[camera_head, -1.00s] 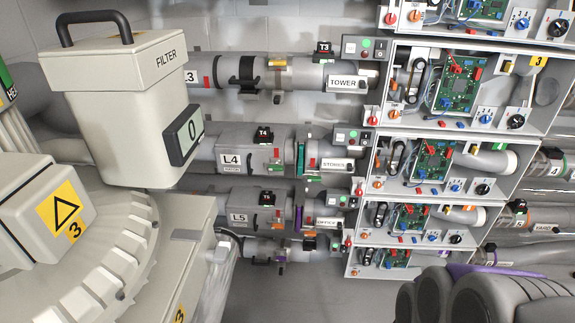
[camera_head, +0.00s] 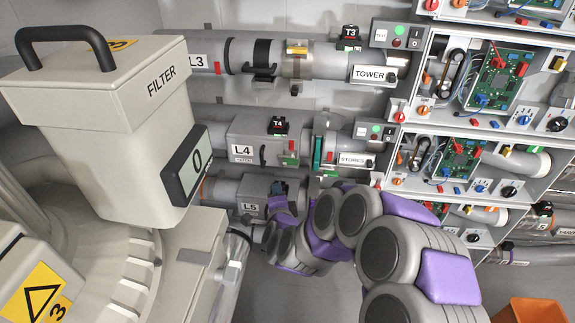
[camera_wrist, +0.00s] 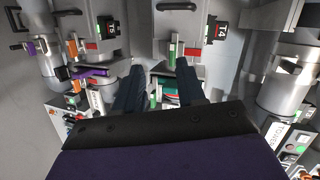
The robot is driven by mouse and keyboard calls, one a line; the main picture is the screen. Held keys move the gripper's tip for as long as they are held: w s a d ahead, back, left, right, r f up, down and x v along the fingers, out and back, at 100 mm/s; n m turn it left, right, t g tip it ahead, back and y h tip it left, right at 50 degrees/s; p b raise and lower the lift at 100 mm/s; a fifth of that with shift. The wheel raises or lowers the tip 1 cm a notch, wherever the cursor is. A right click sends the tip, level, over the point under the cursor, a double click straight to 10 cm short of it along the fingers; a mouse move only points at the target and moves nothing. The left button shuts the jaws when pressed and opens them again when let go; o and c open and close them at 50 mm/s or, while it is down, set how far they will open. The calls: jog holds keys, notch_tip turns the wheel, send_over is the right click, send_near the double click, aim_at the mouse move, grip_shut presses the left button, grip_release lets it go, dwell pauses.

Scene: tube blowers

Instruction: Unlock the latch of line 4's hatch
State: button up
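Line 4's hatch, a grey box labelled L4 (camera_head: 258,146), sits on the second pipe, with a dark handle on its front and a black T4 tag above. A small red-and-green latch (camera_head: 291,152) is at its right end. In the wrist view the T4 tag (camera_wrist: 221,33) is at the top right and the red-and-green latch (camera_wrist: 172,52) is ahead of the fingers. My gripper (camera_wrist: 159,76) is open and empty, its two dark fingers apart, short of the latch. In the head view my arm hides most of the gripper, below and right of the hatch.
A teal-and-red ring (camera_head: 318,153) and the STORES sign (camera_head: 355,160) are right of the hatch. The L5 box (camera_head: 252,195) is below, partly behind my arm. The FILTER unit (camera_head: 110,130) stands at left. Electronics shelves (camera_head: 475,130) fill the right. An orange bin (camera_head: 535,312) is at lower right.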

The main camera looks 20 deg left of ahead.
notch_tip(320, 180, down, 2)
jog(key=m+t+h, duration=0.1)
jog(key=m+t, duration=0.1)
jog(key=m+t+h+b, duration=0.2)
jog(key=t, duration=0.1)
send_near(288, 161)
jog(key=w, duration=0.6)
jog(key=shift+w+a+f+g+y, duration=0.1)
jog(key=shift+w+a+g+y, duration=0.1)
jog(key=shift+w, duration=0.3)
jog(key=shift+w+a+f+g+y, duration=0.1)
jog(key=shift+w+a+f+y, duration=0.1)
jog(key=shift+w, duration=0.25)
jog(key=shift+c, duration=0.4)
grip_shut()
